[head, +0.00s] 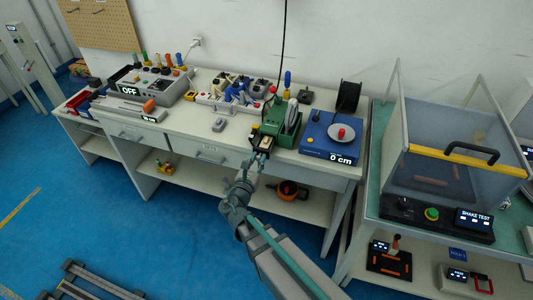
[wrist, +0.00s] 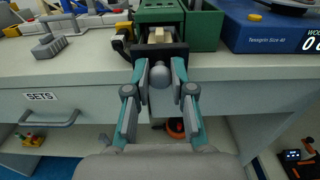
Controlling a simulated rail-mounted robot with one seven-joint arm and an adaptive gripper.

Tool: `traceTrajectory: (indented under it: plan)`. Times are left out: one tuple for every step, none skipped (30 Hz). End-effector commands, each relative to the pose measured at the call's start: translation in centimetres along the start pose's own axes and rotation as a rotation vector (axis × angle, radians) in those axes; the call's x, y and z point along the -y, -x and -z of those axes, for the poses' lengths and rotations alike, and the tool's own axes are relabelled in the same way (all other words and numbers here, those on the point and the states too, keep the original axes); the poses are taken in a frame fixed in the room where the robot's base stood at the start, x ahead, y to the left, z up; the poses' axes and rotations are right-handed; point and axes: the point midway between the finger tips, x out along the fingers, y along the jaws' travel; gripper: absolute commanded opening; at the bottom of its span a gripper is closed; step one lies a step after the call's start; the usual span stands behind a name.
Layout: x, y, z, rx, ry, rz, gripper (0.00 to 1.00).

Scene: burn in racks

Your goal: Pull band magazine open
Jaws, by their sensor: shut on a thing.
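The band magazine (head: 266,142) is a dark tray at the front of a green machine (head: 288,118) on the bench. In the wrist view the magazine (wrist: 147,49) juts out from the green housing (wrist: 158,12) towards me, with a tan block (wrist: 158,36) showing in it. A round grey knob (wrist: 160,75) sits at its front. My gripper (head: 261,158) is at the bench's front edge; in the wrist view its two fingers (wrist: 160,77) are shut on the knob, one on each side. How far the magazine reaches inside the housing is hidden.
A blue unit reading 0 cm (head: 328,146) stands right of the machine, and a grey mouse-like block (head: 219,125) lies to the left. Below are a SETS drawer (wrist: 45,113) and a lower shelf with an orange-and-black item (head: 288,188).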

Motion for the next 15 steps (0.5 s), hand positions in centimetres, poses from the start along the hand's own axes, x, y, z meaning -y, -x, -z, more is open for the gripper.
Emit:
traceTrajectory:
  plan:
    - [-0.3, 1.0, 0.0, 0.000, 0.000, -0.004, 0.00]
    - [-0.4, 1.4, 0.0, 0.001, 0.001, -0.004, 0.00]
    - [-0.5, 1.8, 0.0, 0.001, 0.001, -0.003, 0.00]
    - [-0.6, 2.0, 0.0, 0.001, 0.001, -0.002, 0.00]
    - [-0.6, 2.2, 0.0, 0.001, 0.001, -0.001, 0.00]
    - [-0.7, 2.4, 0.0, 0.000, 0.001, -0.001, 0.00]
    - [-0.7, 2.4, 0.0, 0.000, 0.001, -0.001, 0.00]
    - [-0.7, 2.5, 0.0, 0.000, 0.001, -0.001, 0.00]
    - [-0.7, 2.5, 0.0, 0.000, 0.001, 0.000, 0.00]
    - [-0.7, 2.5, 0.0, -0.001, 0.001, 0.000, 0.00]
    - [-0.7, 2.5, 0.0, -0.001, 0.001, 0.000, 0.00]
    - [-0.7, 2.5, 0.0, -0.001, 0.001, 0.000, 0.00]
    - [-0.6, 2.5, 0.0, -0.002, 0.001, 0.000, 0.00]
    - [-0.6, 2.5, 0.0, -0.002, 0.001, 0.000, 0.00]
    - [-0.6, 2.6, 0.0, -0.002, 0.001, 0.000, 0.00]
